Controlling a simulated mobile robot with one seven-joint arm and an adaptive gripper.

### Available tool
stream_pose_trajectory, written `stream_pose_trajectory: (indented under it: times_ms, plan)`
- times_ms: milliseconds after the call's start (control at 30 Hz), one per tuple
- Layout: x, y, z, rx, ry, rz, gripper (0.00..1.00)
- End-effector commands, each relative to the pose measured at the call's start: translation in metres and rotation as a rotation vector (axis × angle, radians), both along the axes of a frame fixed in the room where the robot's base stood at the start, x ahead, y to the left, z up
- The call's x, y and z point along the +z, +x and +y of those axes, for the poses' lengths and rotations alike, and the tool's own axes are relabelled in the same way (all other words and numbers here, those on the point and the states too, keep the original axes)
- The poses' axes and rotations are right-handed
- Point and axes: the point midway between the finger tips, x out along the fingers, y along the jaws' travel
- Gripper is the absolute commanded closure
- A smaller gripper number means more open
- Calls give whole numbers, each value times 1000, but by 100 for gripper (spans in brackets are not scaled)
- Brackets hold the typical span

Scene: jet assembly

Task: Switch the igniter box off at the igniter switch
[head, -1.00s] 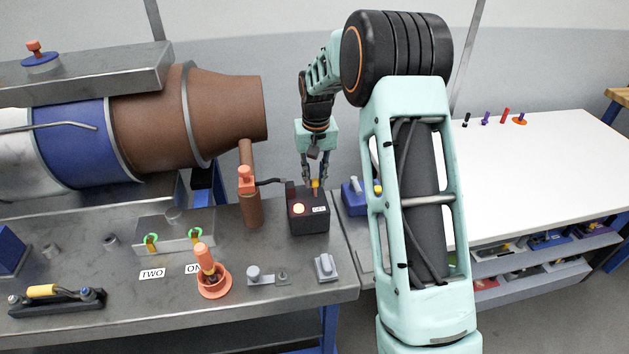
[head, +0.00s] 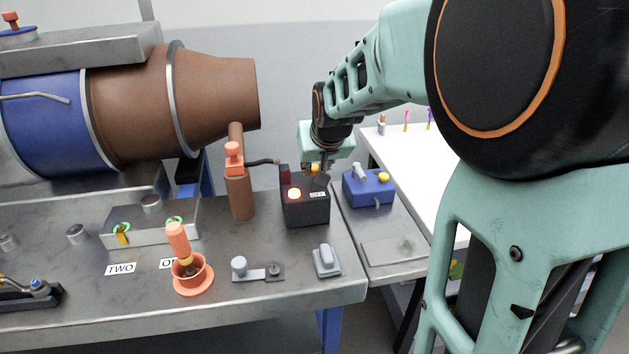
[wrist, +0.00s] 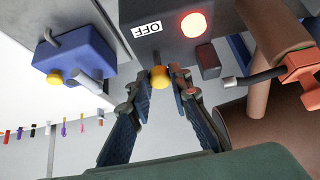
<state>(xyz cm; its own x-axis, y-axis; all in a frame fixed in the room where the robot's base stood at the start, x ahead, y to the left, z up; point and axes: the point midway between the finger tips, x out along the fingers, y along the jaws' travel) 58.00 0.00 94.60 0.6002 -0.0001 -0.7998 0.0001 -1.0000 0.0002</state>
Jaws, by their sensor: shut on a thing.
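The igniter box (head: 306,212) is a black box near the right end of the metal bench, with a glowing lamp (head: 294,194) and an "OFF" label (head: 318,195) on its face. In the wrist view, the box (wrist: 172,48) is upside down at the top, its lamp (wrist: 196,24) lit red. The igniter switch (wrist: 159,77) shows there as a yellow tip between the fingertips. My gripper (wrist: 160,80) is shut on this switch; its stem is mostly hidden. In the head view my gripper (head: 317,170) reaches down from behind onto the box top.
A blue box (head: 368,190) with a yellow knob stands just right. A brown post (head: 240,195) with an orange valve stands close left, below the brown engine nozzle (head: 190,95). A grey rocker (head: 327,260) and an orange lever (head: 180,245) are in front.

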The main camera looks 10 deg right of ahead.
Motion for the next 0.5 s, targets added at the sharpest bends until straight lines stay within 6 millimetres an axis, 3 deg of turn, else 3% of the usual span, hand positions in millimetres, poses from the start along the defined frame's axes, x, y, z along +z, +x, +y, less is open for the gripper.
stream_pose_trajectory:
  times_ms: [500]
  plan:
    - [-3,-7,0,0,0,-138,100]
